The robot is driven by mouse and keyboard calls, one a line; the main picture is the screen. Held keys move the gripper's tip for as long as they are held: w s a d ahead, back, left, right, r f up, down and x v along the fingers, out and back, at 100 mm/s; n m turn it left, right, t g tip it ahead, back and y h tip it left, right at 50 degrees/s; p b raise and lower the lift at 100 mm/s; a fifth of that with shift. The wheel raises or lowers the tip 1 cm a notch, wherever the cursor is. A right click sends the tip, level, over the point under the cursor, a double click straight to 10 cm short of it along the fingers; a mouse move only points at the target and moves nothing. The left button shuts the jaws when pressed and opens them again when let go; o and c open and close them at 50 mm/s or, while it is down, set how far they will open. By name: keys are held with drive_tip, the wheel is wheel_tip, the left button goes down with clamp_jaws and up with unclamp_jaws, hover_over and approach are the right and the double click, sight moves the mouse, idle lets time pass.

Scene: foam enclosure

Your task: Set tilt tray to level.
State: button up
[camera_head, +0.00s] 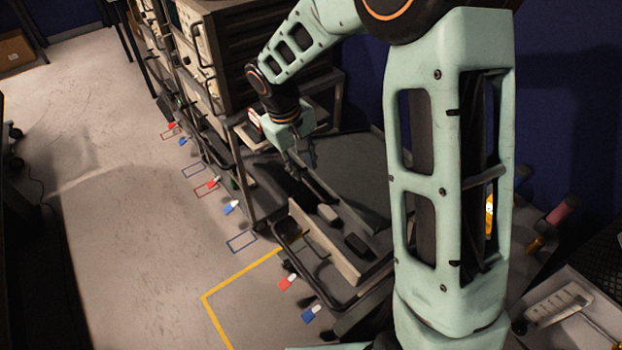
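A dark grey tray (352,165), which looks like the tilt tray, sits on a wheeled metal cart at the centre of the view. It appears sloped, but its exact angle is hard to tell. A pale raised wall (325,240) runs along its near left side, with small blocks beside it. My gripper (300,172) is small and dark in the picture, at the tray's far left edge. Whether it touches the tray and whether its fingers are apart cannot be told. My pale green arm hides the tray's right side.
A rack of instruments (215,60) stands behind and left of the tray. A pale bin (575,310) is at the lower right. Red and blue markers (231,207) and yellow tape (240,273) lie on the floor. The floor at left is mostly clear.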

sight(310, 186)
drive_tip(key=x, duration=0.7)
drive_tip(key=shift+w+f, duration=0.1)
drive_tip(key=shift+f, duration=0.2)
drive_tip(key=shift+c, duration=0.4)
clamp_jaws()
